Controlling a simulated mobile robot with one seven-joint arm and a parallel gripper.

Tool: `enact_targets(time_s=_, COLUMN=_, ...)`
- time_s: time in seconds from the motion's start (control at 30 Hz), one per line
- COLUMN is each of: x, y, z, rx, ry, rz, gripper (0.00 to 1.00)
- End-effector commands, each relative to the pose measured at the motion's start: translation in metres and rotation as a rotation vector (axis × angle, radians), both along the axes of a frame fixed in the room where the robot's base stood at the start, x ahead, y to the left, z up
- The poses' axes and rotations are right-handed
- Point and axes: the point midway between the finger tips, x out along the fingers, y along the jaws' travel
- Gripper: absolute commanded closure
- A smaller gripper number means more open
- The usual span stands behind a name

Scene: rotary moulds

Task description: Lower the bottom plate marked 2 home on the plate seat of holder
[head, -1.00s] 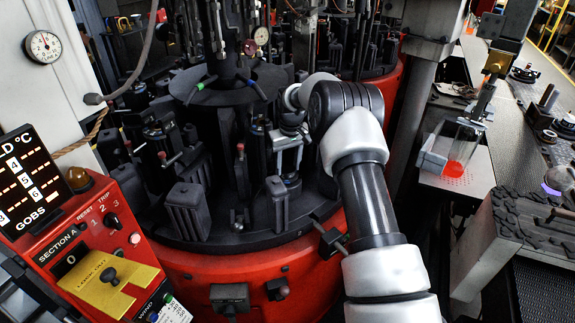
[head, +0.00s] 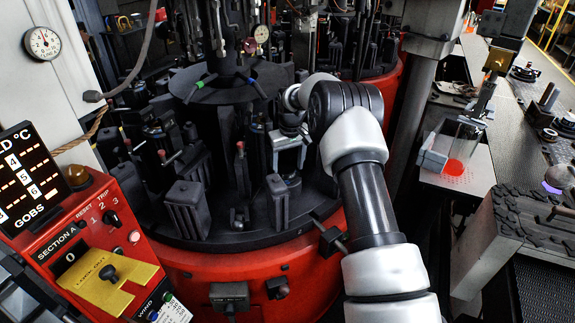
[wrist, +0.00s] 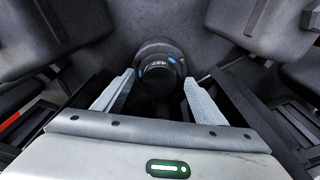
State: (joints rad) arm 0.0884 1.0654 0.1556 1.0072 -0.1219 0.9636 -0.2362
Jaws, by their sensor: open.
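My gripper (wrist: 158,88) is open, with one pale finger on each side of a dark round piece (wrist: 160,66). This piece has blue marks and small lettering on top that I cannot read clearly, so I cannot confirm a 2. It appears to be the bottom plate on its holder, with visible gaps between it and the fingers. Whether it lies flat on the seat is hidden. In the head view my gripper (head: 289,163) points down among the dark moulds, above a small dark round part (head: 290,181). The seat itself cannot be made out.
Dark mould blocks (head: 187,207) stand close around my gripper on the round black table (head: 240,238) with its red rim. A black disc with coloured tips (head: 226,88) rises behind left. Large dark blocks (wrist: 250,22) crowd both sides in the wrist view.

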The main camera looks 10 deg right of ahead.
Motion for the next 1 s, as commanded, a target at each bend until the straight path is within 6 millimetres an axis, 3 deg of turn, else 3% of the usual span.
enact_targets(time_s=0.23, x=-0.002, y=-0.001, z=0.023, rx=0.0, ry=-0.003, rz=-0.001, gripper=0.35)
enact_targets(time_s=0.7, x=-0.014, y=-0.005, z=0.135, rx=-0.001, ry=-0.008, rz=0.0, gripper=0.35)
enact_targets(time_s=1.0, x=-0.019, y=-0.006, z=0.172, rx=0.0, ry=-0.004, rz=0.0, gripper=0.35)
